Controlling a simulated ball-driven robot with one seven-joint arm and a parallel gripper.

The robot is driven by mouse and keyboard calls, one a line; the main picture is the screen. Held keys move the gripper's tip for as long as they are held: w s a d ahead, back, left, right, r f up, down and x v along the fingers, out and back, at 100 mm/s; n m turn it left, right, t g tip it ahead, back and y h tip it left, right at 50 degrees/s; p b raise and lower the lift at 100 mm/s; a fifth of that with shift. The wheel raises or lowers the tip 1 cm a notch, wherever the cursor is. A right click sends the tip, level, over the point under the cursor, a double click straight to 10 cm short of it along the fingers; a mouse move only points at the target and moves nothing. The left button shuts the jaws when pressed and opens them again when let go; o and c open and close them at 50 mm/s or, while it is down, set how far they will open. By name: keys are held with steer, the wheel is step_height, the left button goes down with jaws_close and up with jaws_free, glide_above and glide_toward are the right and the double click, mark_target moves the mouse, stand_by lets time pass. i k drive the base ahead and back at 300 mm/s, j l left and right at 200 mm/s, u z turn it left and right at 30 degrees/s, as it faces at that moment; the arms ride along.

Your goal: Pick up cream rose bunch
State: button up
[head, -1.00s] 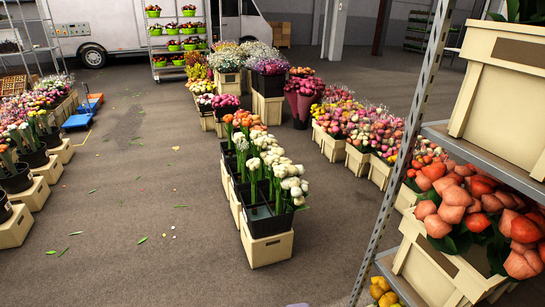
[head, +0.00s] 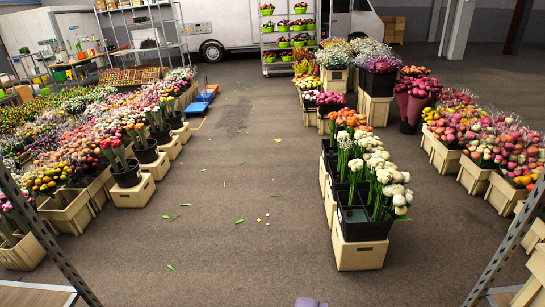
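Cream-white flower bunches (head: 385,168) stand upright on green stems in the row of black buckets right of centre in the head view. They fill the right side of the near buckets. I cannot tell single bunches apart, or whether they are roses. The nearest black bucket (head: 363,228) sits on a cream crate (head: 362,255), and its left part looks empty. A small greyish-purple tip (head: 311,302) at the bottom edge appears to be my gripper, well short of the flowers. Its fingers are not clear.
Orange flowers (head: 349,120) stand behind the cream ones. Crates of mixed flowers line the left (head: 70,210) and right (head: 475,180). Metal shelf posts (head: 45,235) and (head: 515,235) flank the near corners. The grey floor (head: 240,220) between the rows is mostly clear, with scattered leaves. A blue trolley (head: 200,100) stands further back.

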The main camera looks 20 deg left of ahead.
mark_target(342, 134)
steer(key=u, duration=1.45)
steer(key=z, duration=1.45)
steer(key=i+j+u, duration=0.15)
steer(key=i+u, duration=0.15)
steer(key=i, duration=0.25)
steer(key=i+j+u, duration=0.15)
steer(key=i, duration=0.85)
steer(key=i+j+u, duration=0.2)
steer(key=i, duration=0.85)
steer(key=i+z, duration=0.25)
steer(key=i, duration=0.25)
steer(key=i+z, duration=0.2)
steer(key=i, duration=0.25)
steer(key=i+j+z, duration=0.25)
steer(key=i, duration=0.25)
steer(key=i+j+z, duration=0.2)
steer(key=i, duration=0.25)
steer(key=i+z, duration=0.4)
steer(key=i+j+z, duration=0.15)
steer(key=z, duration=0.3)
steer(key=i+j+z, duration=0.2)
steer(key=z, duration=0.2)
steer(key=i+j+z, duration=0.55)
steer(key=j+z, duration=0.15)
steer(key=z, duration=0.15)
